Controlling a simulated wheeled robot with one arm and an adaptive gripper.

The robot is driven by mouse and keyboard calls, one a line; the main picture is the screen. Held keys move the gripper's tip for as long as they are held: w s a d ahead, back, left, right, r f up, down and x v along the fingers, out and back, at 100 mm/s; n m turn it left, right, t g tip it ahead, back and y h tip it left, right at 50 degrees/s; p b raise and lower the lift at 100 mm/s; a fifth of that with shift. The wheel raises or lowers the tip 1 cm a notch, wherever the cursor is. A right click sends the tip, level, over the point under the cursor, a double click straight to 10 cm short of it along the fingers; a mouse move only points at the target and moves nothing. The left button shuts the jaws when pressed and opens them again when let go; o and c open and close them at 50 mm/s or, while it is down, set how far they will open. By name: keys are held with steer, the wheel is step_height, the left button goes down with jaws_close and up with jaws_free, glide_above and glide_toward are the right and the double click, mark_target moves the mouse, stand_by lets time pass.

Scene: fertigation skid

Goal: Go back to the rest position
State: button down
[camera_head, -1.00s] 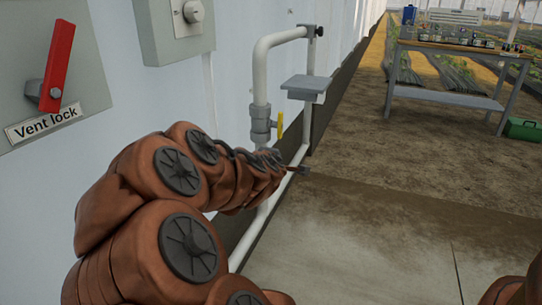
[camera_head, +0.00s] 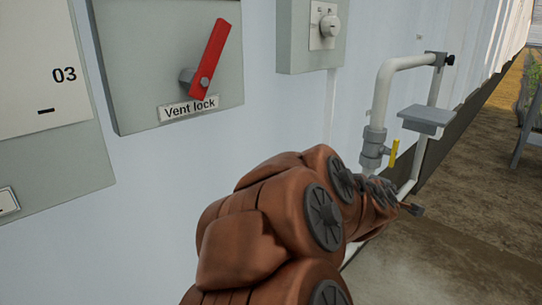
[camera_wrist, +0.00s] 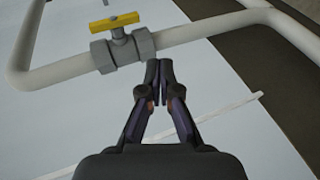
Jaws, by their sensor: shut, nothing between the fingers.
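My gripper (camera_wrist: 159,76) shows in the wrist view with its two dark fingers together at the tips and nothing between them. In the head view the gripper (camera_head: 412,209) is small at the far end of my brown arm, in front of the white pipe. In the wrist view its tips are just below a grey valve (camera_wrist: 123,50) with a yellow handle (camera_wrist: 115,21); I cannot tell whether they touch. The same valve (camera_head: 372,148) shows in the head view, its yellow handle pointing up along the pipe's right side.
A grey panel labelled Vent lock carries a red lever (camera_head: 209,60). A box with a knob (camera_head: 328,26) hangs to its right. The white pipe (camera_head: 398,66) and a grey shelf-like box (camera_head: 427,116) stand out from the wall. Open floor (camera_head: 480,220) lies at the right.

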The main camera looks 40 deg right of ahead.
steer(key=shift+r, duration=0.1)
steer(key=a+r+m+g+y+p, duration=0.2)
steer(key=a+r+y+p, duration=0.2)
steer(key=a+r+p, duration=0.6)
steer(key=a+r+m+g+y+p, duration=0.1)
steer(key=a+r+m+y+p, duration=0.35)
steer(key=a+p, duration=1)
steer(key=s+a+r+n+g+y+p, duration=0.1)
steer(key=s+a+r+g+y+p, duration=0.1)
steer(key=s+a+r+p, duration=0.5)
steer(key=s+a+r+n+g+y+p, duration=0.1)
steer(key=s+a+r+g+y+p, duration=0.1)
steer(key=s+a+r+p, duration=0.5)
steer(key=a+r+g+p, duration=0.1)
steer(key=a+r+p, duration=0.2)
steer(key=a+p, duration=0.1)
steer(key=shift+a+p, duration=0.2)
steer(key=shift+p, duration=0.7)
